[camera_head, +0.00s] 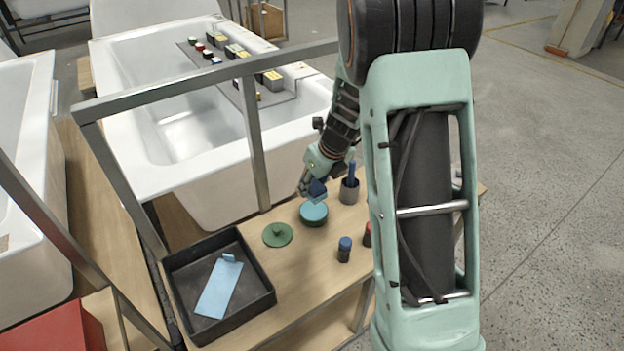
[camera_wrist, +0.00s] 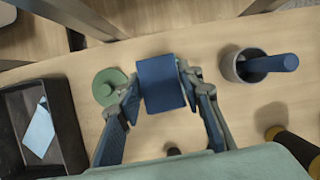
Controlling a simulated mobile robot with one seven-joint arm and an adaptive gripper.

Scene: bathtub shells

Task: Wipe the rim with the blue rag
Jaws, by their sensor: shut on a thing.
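My gripper (camera_head: 306,186) is shut on the blue rag (camera_wrist: 161,83), a dark blue folded pad between the two fingers in the wrist view. In the head view the blue rag (camera_head: 317,191) is just above a round teal tin (camera_head: 313,215) on the wooden bench; I cannot tell whether they touch. The tin is hidden behind the rag in the wrist view. A green lid with a knob (camera_head: 277,235) lies flat to the left of the tin. The white bathtub's rim (camera_head: 170,189) is behind the bench, beyond a metal frame.
A black tray (camera_head: 263,294) with a light blue flat piece (camera_head: 219,290) stands at left. A grey cup (camera_head: 349,193) holding a blue-handled tool is right of the gripper. A blue-capped bottle (camera_head: 344,249) stands in front. Metal frame bars (camera_head: 252,135) rise behind the bench.

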